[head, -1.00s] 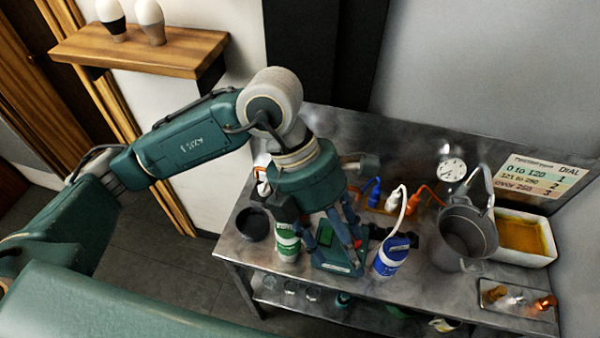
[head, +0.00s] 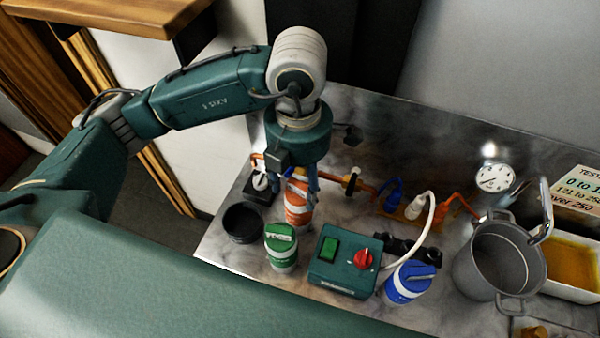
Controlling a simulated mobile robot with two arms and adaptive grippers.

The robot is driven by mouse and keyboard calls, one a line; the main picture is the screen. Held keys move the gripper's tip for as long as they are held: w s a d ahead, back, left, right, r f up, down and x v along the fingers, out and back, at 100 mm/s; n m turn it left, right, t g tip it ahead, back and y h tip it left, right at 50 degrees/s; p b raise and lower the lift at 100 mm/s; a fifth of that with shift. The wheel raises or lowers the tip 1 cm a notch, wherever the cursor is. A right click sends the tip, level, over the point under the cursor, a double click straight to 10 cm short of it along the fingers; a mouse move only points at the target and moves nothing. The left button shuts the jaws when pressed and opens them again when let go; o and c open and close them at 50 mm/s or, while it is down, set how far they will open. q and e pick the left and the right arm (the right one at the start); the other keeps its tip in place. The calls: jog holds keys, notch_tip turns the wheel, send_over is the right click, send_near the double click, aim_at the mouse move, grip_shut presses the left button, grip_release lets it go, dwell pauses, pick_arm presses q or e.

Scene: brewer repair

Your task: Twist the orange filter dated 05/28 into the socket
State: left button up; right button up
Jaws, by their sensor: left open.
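The orange filter (head: 298,212), an orange and white canister, stands upright at the back left of the metal bench. Its date is not legible. My left gripper (head: 303,192) is open directly above it, with its fingers pointing down at the filter's upper part. I cannot tell whether the fingers touch it. The filter's top is partly hidden by the gripper, and I cannot make out the socket or whether the filter sits in it. My right gripper is not in view.
A green canister (head: 281,247) and a black cup (head: 243,222) stand close by. A control box (head: 340,270) with a red knob is in front, with a blue canister (head: 408,284) to its right. Pipes run behind. A grey pot (head: 492,262) stands at the right.

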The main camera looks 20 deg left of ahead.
aim_at(299, 192)
pick_arm(q)
notch_tip(299, 192, down, 9)
jog(key=shift+r+p, duration=0.1)
jog(key=shift+p, duration=0.9)
jog(key=shift+c, duration=0.3)
jog(key=c, duration=0.9)
jog(key=o, duration=0.7)
jog(key=shift+c, duration=0.2)
jog(key=c, duration=0.6)
jog(key=shift+r+p, duration=1.3)
jog(key=shift+r, duration=1.25)
